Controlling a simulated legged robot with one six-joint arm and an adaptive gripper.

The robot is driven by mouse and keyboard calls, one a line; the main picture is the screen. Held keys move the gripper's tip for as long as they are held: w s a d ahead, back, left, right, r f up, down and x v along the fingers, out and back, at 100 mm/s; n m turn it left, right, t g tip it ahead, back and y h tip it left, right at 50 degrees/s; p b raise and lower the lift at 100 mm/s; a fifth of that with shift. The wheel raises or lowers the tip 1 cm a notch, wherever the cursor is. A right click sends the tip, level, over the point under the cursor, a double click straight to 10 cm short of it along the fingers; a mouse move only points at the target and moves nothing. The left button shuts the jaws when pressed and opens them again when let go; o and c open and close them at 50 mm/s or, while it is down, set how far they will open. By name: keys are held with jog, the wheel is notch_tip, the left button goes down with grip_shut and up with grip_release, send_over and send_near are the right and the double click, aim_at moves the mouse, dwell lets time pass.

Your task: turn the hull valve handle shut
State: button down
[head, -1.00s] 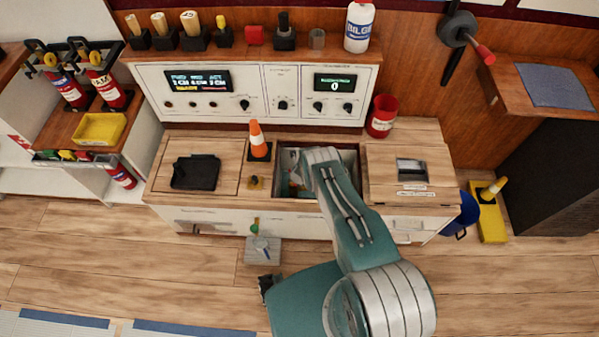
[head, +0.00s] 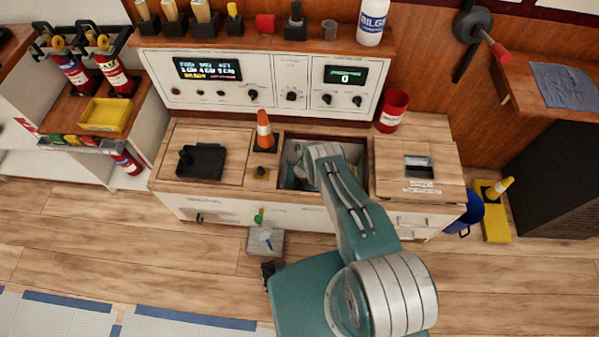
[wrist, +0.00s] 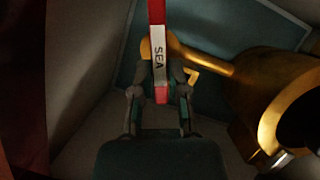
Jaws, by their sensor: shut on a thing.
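In the wrist view the hull valve handle (wrist: 158,42) is a red bar with a white label reading SEA. It runs from the top edge down between my fingers. My gripper (wrist: 160,80) is shut on the handle near its lower end. A brass stem joins behind the handle and leads right to the large brass valve body (wrist: 275,65), which has a round open end. In the head view my arm reaches down into the open bay (head: 290,187) in the counter. The gripper and handle are hidden there.
The bay's walls lie close around my gripper. A hatch lid (head: 417,170) lies right of the bay.

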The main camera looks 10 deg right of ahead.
jog(key=shift+d+n+y, duration=0.2)
jog(key=shift+n+y, duration=0.2)
jog(key=shift+n, duration=0.5)
jog(key=shift+d+n+g, duration=0.15)
jog(key=shift+n+g, duration=0.15)
jog(key=shift+n, duration=0.6)
jog(key=shift+w+d+n+g+y, duration=0.15)
jog(key=shift+n+y, duration=0.25)
jog(key=shift+n, duration=0.5)
jog(key=shift+w+d+n+g+y, duration=0.15)
jog(key=shift+n+y, duration=0.25)
jog(key=shift+n, duration=0.5)
jog(key=shift+s, duration=0.1)
jog(key=c, duration=0.6)
grip_release()
jog(key=shift+c, duration=0.2)
jog(key=shift+r, duration=0.1)
